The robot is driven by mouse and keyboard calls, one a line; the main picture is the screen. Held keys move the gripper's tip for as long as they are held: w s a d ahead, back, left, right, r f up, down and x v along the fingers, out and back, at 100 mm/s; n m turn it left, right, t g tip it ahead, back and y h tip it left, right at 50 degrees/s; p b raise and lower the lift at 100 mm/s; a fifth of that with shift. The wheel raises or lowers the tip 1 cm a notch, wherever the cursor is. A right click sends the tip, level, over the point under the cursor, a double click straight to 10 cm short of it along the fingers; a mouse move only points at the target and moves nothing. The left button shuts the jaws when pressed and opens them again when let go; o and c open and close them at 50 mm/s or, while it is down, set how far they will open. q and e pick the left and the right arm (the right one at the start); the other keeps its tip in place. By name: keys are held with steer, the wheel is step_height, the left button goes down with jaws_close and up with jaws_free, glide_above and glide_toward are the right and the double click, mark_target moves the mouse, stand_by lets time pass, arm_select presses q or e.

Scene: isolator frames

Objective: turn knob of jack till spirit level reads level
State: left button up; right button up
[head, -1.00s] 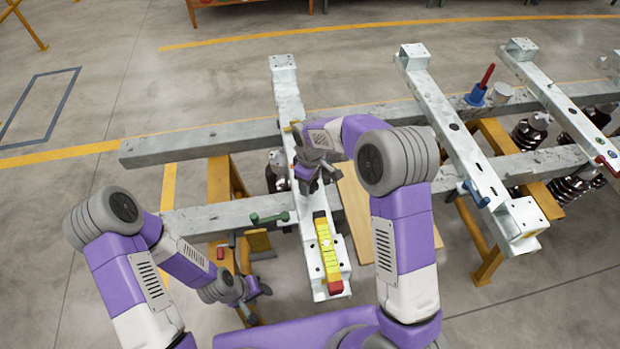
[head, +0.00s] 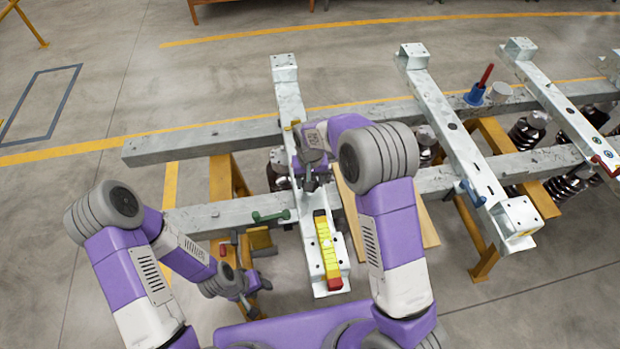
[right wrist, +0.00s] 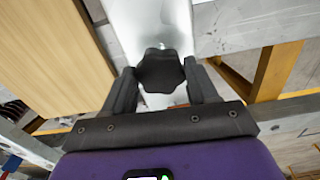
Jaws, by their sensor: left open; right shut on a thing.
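A yellow spirit level (head: 325,245) with a red end lies along the near end of a pale metal crossbeam (head: 289,98); its bubble is too small to read. My right gripper (head: 312,182) is over the crossbeam, just beyond the level. In the right wrist view, its two fingers are shut on a black lobed knob (right wrist: 160,72), one on each side. The rest of the jack is hidden by the gripper and knob. My left gripper (head: 250,289) is open and empty, low at the left, apart from the crossbeam.
Long grey rails (head: 200,143) on yellow trestles carry the crossbeams. A green handle (head: 270,216) sits left of the level. A wooden board (head: 420,225) lies to the right.

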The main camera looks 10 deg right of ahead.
steer(key=shift+s+f+m, duration=0.25)
steer(key=shift+m, duration=0.85)
steer(key=o, duration=1.1)
steer(key=shift+w, duration=0.15)
steer(key=shift+c, duration=0.2)
steer(key=shift+r, duration=0.1)
steer(key=shift+r, duration=0.1)
steer(key=shift+w+r+p, duration=0.1)
steer(key=shift+r+p, duration=0.25)
step_height(320, 180, up, 7)
steer(key=shift+f+p, duration=0.15)
steer(key=shift+p, duration=0.55)
